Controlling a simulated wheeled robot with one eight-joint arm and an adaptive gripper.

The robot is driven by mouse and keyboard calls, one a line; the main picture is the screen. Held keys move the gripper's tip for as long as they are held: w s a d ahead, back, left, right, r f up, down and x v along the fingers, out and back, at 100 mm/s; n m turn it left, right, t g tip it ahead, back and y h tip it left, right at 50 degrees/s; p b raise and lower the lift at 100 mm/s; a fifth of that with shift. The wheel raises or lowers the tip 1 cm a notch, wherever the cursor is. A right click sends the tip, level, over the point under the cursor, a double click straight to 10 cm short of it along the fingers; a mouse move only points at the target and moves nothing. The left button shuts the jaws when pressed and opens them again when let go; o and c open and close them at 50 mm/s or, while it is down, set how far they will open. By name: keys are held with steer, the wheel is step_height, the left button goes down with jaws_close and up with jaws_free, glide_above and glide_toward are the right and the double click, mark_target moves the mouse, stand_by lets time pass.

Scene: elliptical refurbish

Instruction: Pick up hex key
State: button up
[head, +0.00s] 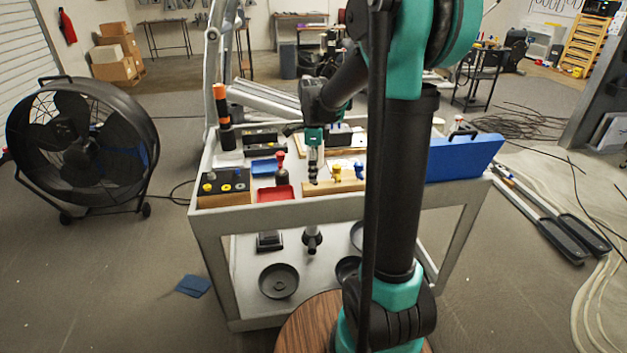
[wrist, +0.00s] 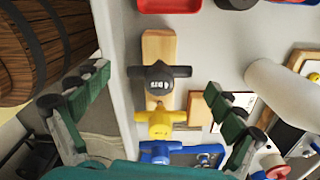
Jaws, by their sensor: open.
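T-handled hex keys stand in a wooden block on the white cart. In the wrist view a black hex key (wrist: 158,76), a yellow one (wrist: 160,119) and a blue one (wrist: 160,152) line up along the wooden block (wrist: 158,46). In the head view the yellow key (head: 337,173) and the blue key (head: 360,171) show right of my gripper (head: 313,178); the black key is hard to make out there. My gripper (wrist: 150,95) is open and empty, pointing down above the block. Its fingers are on either side of the key row, apart from the handles.
A raised white post stands behind. The floor around the cart's front is mostly clear.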

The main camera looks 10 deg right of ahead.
steer(key=shift+f, duration=0.65)
steer(key=shift+c, duration=0.6)
steer(key=c, duration=1.2)
steer(key=shift+r, duration=0.1)
steer(key=shift+c, duration=0.2)
step_height(320, 180, up, 20)
